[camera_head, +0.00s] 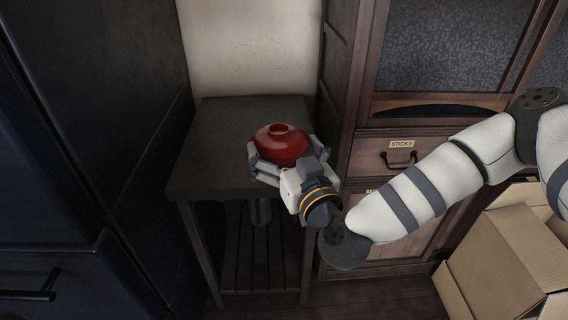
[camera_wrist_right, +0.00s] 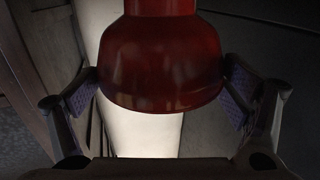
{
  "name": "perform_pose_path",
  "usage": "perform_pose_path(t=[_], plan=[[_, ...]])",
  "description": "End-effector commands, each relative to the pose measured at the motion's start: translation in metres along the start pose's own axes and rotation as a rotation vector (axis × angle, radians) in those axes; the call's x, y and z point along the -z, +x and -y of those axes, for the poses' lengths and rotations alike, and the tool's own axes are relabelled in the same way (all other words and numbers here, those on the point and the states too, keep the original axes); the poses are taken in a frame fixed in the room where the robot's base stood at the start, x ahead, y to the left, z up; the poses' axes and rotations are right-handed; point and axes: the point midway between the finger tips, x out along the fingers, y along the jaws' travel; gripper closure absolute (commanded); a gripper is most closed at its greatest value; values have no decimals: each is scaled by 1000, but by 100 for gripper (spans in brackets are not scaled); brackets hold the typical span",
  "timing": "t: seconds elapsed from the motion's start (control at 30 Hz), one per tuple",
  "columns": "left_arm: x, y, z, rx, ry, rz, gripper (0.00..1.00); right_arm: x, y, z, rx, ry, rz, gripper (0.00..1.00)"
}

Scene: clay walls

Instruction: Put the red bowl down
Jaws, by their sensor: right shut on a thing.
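The red bowl (camera_head: 281,143) is a glossy, rounded vessel with a narrow neck and a small opening at the top. In the head view it is upright over the dark side table (camera_head: 205,160). Whether its base touches the tabletop is hidden. My right gripper (camera_head: 282,162) is shut on the bowl, with a finger on each side of it. In the right wrist view the bowl (camera_wrist_right: 160,62) fills the upper middle between the two finger pads (camera_wrist_right: 160,95). My left gripper is in neither view.
A dark cabinet (camera_head: 75,150) stands close on the left of the table. A wooden cupboard with a drawer labelled STICKS (camera_head: 400,155) stands on the right. An open cardboard box (camera_head: 505,255) is on the floor at lower right. The table's left and back parts are clear.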

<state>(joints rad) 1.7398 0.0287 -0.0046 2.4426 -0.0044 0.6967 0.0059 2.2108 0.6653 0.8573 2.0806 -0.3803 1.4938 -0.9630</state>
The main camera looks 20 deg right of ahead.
Motion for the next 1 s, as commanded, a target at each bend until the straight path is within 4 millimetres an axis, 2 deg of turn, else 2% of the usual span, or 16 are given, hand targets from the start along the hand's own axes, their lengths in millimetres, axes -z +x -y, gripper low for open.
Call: perform_pose_path(t=[0.1,0.2,0.57,0.6,0.63,1.0], plan=[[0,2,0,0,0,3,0,-20,6,-2,-1,-3,3,43],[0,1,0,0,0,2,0,-30,6,-2,0,-2,0,43],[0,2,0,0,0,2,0,-36,5,-2,0,-1,-1,43],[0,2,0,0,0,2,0,-36,5,-2,0,-1,0,4],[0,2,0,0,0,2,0,-36,5,-2,-1,0,0,0],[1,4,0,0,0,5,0,-37,5,-2,-1,0,1,0]])
